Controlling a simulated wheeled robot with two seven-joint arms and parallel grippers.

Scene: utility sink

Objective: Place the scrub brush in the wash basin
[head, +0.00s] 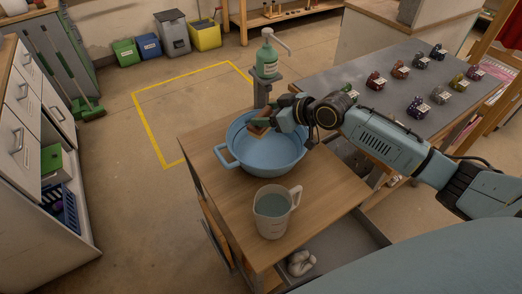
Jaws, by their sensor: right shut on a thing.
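The blue wash basin (262,158) stands on a wooden table and has a side handle at its left. My right gripper (270,123) reaches in from the right and is over the basin's interior. It is shut on the scrub brush (259,130), a small brown block that shows at its fingertips. The brush appears to be above the basin's opening; I cannot tell whether it touches the inside. The gripper hides part of the brush and the basin's far right rim. My left gripper is not in view.
A clear measuring jug (273,212) stands in front of the basin on the wooden table (220,190). A green pump bottle (267,55) stands on a post behind the basin. A grey table (340,85) with several small items lies at the right, under my right arm.

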